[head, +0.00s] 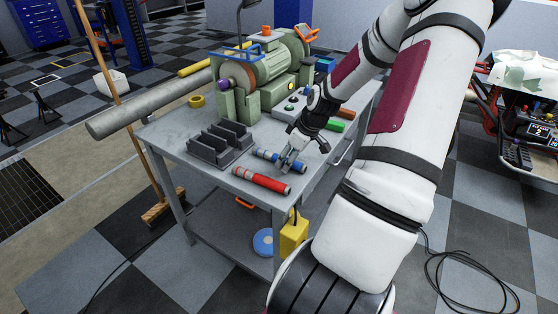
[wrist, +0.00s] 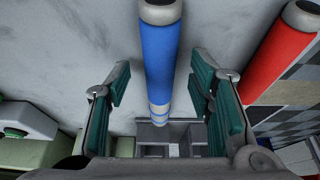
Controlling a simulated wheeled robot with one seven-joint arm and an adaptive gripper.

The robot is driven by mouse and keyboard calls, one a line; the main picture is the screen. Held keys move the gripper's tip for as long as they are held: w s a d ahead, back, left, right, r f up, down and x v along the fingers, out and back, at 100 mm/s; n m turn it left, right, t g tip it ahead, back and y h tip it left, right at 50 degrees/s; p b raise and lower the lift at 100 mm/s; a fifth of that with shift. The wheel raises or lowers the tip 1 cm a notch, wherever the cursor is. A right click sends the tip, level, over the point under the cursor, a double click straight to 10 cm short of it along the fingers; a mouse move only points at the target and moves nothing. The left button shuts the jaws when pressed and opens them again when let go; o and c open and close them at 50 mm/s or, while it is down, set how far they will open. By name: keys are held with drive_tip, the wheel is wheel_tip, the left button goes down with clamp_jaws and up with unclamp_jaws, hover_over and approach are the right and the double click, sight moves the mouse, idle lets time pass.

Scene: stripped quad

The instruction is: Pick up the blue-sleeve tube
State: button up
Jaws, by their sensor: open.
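The blue-sleeve tube (wrist: 160,60) has a blue sleeve and pale grey ends. In the head view the blue-sleeve tube (head: 268,156) lies on the grey table, partly hidden by my gripper. My gripper (head: 290,165) is over the table at the tube's right part. In the wrist view my gripper (wrist: 163,95) is open, with green-padded fingers on either side of the tube. There are gaps between the tube and both fingers. The tube runs lengthwise between them.
A red-sleeve tube (head: 261,180) lies nearer the table's front edge and shows at the right in the wrist view (wrist: 283,45). A dark slotted rack (head: 219,144) stands left of the blue tube. A green tube (head: 336,125) lies behind my gripper. A green machine (head: 262,78) stands at the back.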

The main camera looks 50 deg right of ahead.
drive_tip(key=shift+f+p, duration=0.25)
drive_tip(key=shift+p, duration=0.05)
idle(0.5)
clamp_jaws()
